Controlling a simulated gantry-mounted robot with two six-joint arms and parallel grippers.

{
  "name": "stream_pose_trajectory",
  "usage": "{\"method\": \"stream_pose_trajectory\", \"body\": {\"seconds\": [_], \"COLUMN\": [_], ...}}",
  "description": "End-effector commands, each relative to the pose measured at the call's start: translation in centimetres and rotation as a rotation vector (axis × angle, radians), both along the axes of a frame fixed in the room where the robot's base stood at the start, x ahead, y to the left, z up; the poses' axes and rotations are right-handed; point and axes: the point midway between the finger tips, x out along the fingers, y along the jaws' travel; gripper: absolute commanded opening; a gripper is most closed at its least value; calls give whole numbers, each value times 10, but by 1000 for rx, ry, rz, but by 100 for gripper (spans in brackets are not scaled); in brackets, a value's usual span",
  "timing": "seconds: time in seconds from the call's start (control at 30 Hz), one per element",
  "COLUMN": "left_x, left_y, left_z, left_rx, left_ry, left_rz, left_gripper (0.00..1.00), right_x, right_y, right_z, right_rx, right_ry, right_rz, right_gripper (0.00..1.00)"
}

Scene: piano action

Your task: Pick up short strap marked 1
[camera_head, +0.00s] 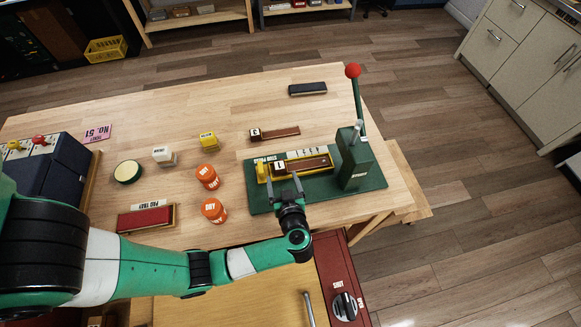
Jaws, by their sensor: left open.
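The strap marked 1 (312,163), a brown wooden piece with a white label at its left end, lies in a yellow holder on the green press base (368,185). My left gripper (284,180) is open and empty, close to the near side of the strap's labelled end. Whether its fingers touch the holder or are above it, I cannot tell. My right gripper is not in view.
A green post and a red-knobbed lever (352,71) rise at the base's right end. Another brown strap (280,132) lies behind. Two orange jars (207,177), a yellow block (208,140) and a red pad tray (146,218) stand left. The table's back left is mostly clear.

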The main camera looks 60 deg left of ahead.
Motion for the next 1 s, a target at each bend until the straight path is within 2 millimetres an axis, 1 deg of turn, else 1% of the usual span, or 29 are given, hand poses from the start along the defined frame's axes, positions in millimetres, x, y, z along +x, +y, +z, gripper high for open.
{"method": "stream_pose_trajectory", "body": {"seconds": [0.03,0.17,0.27,0.4,0.53,0.6,0.77,0.8,0.83,0.97,1.0], "left_x": [1,3,4,9,14,15,15,15,15,15,15], "left_y": [5,9,14,36,52,55,55,55,55,55,55], "left_z": [-4,-3,-7,-18,-22,-22,-21,-21,-21,-21,-21], "left_rx": [0,0,0,1,0,0,0,0,0,0,0], "left_ry": [-1,-2,-3,-4,-3,-3,-3,-3,-3,-3,-3], "left_rz": [2,0,1,5,2,0,-1,-1,-1,-1,-1], "left_gripper": [85,85,85,85,85,85,85,83,78,54,47], "right_x": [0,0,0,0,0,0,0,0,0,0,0], "right_y": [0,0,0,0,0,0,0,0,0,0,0], "right_z": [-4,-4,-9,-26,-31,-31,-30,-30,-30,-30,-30], "right_rx": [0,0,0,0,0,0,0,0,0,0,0], "right_ry": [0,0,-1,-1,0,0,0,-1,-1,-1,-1], "right_rz": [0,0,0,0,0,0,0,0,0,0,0], "right_gripper": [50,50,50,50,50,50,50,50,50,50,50]}}
